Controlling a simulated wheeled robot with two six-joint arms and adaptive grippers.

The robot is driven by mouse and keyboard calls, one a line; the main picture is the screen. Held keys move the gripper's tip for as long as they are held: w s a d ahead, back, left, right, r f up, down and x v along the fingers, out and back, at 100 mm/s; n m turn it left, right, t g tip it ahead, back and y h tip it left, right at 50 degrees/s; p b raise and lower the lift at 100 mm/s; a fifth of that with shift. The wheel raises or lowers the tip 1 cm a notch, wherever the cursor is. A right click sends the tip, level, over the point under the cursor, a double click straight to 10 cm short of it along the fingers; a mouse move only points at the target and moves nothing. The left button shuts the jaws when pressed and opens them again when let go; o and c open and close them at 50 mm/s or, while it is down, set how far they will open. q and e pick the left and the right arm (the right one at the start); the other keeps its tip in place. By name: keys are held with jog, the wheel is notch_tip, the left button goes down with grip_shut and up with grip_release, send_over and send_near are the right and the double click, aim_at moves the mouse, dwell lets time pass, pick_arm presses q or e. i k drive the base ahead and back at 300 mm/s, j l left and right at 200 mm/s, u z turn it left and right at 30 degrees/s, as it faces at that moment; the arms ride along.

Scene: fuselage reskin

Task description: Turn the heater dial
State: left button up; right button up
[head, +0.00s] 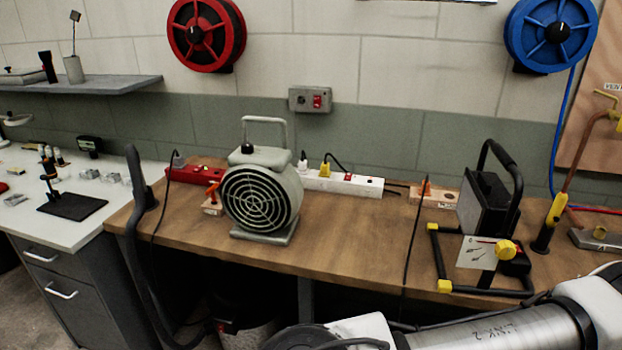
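A grey fan heater (262,195) with a round front grille and a carry handle stands upright on the wooden bench. A small black knob (247,149), which looks like the heater dial, sits on its top at the left. Its markings are too small to read. Neither of my grippers is in view. Part of my arm crosses the lower right, in front of the bench and apart from the heater.
The wooden bench (340,250) is clear in front of the heater. Red (196,175) and white (342,184) power strips lie behind it. A black work lamp (482,205) on a yellow-cornered frame stands right. A black hose (133,215) hangs at the left edge.

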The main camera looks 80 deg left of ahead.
aim_at(247, 148)
jog(key=u, duration=3.05)
